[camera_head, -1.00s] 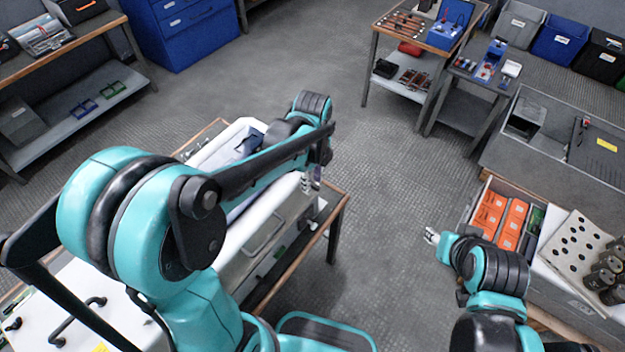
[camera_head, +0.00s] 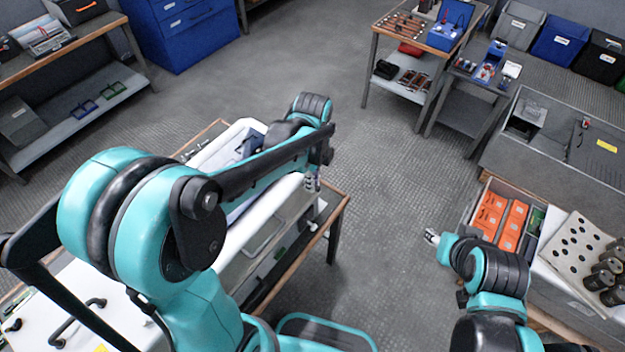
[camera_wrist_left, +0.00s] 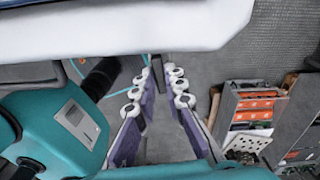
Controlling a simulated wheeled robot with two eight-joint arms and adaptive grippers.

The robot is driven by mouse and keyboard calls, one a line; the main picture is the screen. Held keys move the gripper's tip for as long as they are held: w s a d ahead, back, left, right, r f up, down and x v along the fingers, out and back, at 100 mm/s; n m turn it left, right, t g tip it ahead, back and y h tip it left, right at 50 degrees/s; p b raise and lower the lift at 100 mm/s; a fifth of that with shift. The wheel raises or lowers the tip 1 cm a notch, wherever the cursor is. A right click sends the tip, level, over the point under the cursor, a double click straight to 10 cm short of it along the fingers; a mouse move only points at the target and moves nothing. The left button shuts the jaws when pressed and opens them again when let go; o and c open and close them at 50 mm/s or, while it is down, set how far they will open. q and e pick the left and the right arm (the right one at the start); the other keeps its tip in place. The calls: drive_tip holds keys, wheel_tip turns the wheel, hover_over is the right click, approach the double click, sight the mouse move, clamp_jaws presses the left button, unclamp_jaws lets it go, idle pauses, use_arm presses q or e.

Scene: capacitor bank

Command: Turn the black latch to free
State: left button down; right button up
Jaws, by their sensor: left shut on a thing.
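My left gripper (camera_head: 313,183) is at the right end of the white cabinet (camera_head: 262,240), close to the edge of its white cover. In the left wrist view its two rows of finger pads (camera_wrist_left: 158,85) stand just below the edge of a white panel (camera_wrist_left: 130,30), with a narrow gap between them.
The cabinet stands on a wooden-edged table (camera_head: 338,203). A grey crate with orange boxes (camera_head: 500,220) and a perforated plate (camera_head: 578,243) are at the right. A tool cart (camera_head: 408,50) stands farther back. The floor (camera_head: 390,170) between is clear.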

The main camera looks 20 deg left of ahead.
use_arm(q)
drive_tip(key=n, duration=1.2)
drive_tip(key=shift+n, duration=2.2)
drive_tip(key=c, duration=1.6)
unclamp_jaws()
drive_tip(key=shift+r, duration=0.1)
